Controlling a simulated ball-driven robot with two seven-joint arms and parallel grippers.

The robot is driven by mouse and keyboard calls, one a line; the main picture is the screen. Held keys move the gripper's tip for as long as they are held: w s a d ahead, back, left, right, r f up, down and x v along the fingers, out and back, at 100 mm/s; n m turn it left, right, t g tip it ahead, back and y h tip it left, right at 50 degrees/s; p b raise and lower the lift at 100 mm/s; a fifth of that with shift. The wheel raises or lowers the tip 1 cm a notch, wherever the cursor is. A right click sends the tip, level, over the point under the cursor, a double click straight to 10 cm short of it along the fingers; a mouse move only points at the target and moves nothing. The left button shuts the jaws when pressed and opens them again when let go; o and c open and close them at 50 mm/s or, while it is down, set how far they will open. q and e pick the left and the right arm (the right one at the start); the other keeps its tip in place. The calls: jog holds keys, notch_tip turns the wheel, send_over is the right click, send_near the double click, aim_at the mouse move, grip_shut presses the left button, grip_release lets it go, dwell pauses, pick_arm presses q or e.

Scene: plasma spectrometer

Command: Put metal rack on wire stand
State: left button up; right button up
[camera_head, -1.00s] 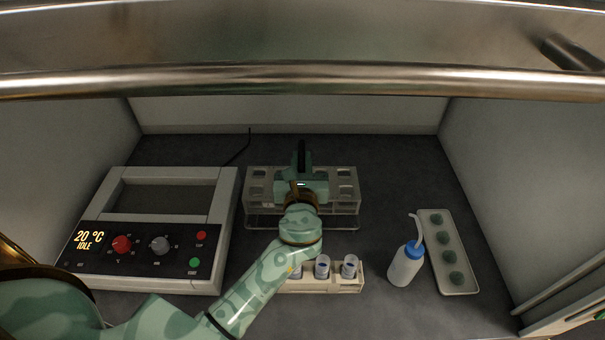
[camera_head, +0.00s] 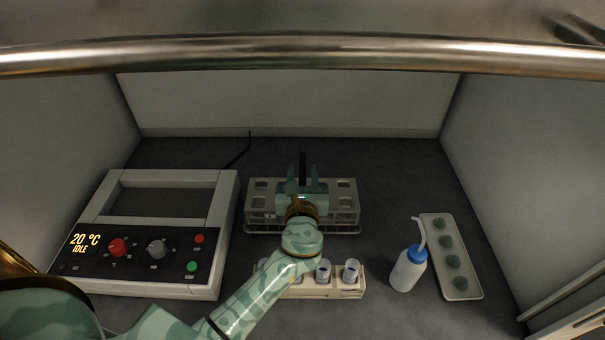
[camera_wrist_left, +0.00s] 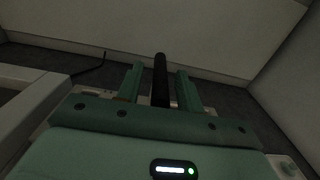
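The metal rack (camera_head: 340,186), with oblong holes in its top plate, stands in the middle of the enclosure floor. A dark upright handle (camera_head: 303,164) rises from its middle. The wire stand (camera_head: 345,232) shows as thin rods below and around the rack's front; the rack appears to rest in it, though my gripper and wrist hide the middle. My left gripper (camera_head: 303,182) is at the handle. In the left wrist view its two green fingers (camera_wrist_left: 160,88) stand apart, with the handle (camera_wrist_left: 160,72) between them and narrow gaps on both sides. My right gripper is out of view.
A heater unit (camera_head: 205,262) with knobs stands left. A light vial holder (camera_head: 345,290) with several vials sits in front, under my left arm. A blue-capped bottle (camera_head: 408,270) and a tray (camera_head: 463,293) of green pieces stand right. A metal bar (camera_head: 300,54) crosses above.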

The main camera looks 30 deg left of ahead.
pick_arm(q)
jog(key=shift+r, duration=0.1)
jog(key=shift+s+d, duration=0.1)
jog(key=v, duration=1.1)
jog(key=shift+s+d, duration=0.15)
jog(key=shift+s, duration=0.2)
jog(key=shift+r, duration=0.1)
